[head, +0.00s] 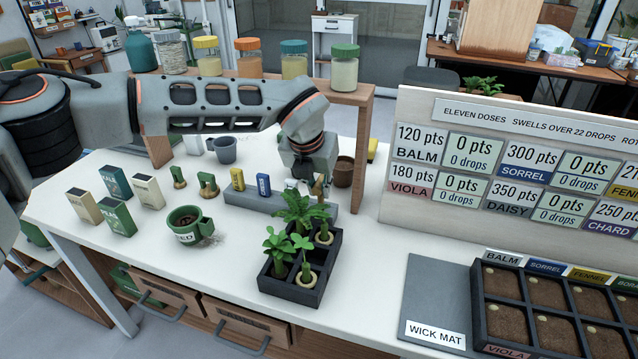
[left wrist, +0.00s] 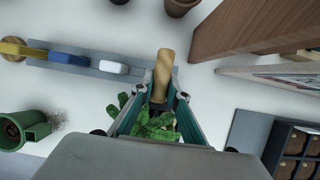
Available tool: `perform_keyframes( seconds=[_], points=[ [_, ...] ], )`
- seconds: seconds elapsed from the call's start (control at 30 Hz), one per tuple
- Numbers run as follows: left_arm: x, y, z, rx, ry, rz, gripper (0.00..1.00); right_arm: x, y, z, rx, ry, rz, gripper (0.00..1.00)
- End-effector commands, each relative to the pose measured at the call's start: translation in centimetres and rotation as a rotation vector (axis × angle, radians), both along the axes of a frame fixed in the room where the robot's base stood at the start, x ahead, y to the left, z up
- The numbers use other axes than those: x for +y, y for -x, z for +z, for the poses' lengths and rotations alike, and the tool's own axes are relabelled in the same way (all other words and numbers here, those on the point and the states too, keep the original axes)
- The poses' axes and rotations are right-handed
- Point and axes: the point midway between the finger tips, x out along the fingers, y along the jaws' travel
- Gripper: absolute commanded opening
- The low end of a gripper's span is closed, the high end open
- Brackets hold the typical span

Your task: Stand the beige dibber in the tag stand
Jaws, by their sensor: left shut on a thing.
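The beige dibber (left wrist: 164,68) is between the fingertips of my left gripper (left wrist: 162,88) in the left wrist view, pointing away from the palm. In the head view my left gripper (head: 312,183) hangs over the table, by the right end of the tag stand, and a bit of the dibber (head: 320,187) shows below it. The tag stand (head: 243,203) is a long low grey block holding a yellow, a blue and a white tag; it also shows in the left wrist view (left wrist: 40,64). The dibber's lower end is hard to see. My right gripper is out of view.
A brown pot (head: 343,172) and a wooden shelf post (head: 362,150) are close behind, right. A green mug (head: 188,224) and several seed packets (head: 118,220) lie left.

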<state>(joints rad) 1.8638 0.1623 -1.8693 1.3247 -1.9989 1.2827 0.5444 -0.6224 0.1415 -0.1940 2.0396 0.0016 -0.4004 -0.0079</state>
Motion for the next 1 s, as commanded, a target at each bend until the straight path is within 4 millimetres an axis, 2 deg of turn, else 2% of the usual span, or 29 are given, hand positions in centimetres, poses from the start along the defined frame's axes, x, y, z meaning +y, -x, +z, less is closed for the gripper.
perform_keyframes(
  seconds=[0.3,0.57,0.6,0.67,0.9,0.93,1.0],
  points=[
    [0.02,0.03,-1.18,0.001,-0.001,-0.001,0.0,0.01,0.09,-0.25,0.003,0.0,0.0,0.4],
    [0.01,0.03,-1.22,0.001,0.0,0.0,0.0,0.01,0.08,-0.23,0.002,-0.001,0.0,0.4],
    [0.01,0.02,-1.21,0.001,0.0,0.0,0.2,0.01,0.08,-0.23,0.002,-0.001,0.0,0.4],
    [0.01,0.02,-1.21,0.001,0.0,0.0,0.34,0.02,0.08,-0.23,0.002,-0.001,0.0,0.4],
    [0.0,0.02,-1.19,0.0,0.0,0.0,0.34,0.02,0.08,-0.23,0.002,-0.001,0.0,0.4],
    [0.0,0.04,-1.21,0.001,0.0,0.0,0.37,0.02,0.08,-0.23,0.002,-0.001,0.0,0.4],
    [0.0,0.03,-1.21,0.001,0.0,0.0,0.51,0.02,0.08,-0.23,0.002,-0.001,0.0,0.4]
  ],
)
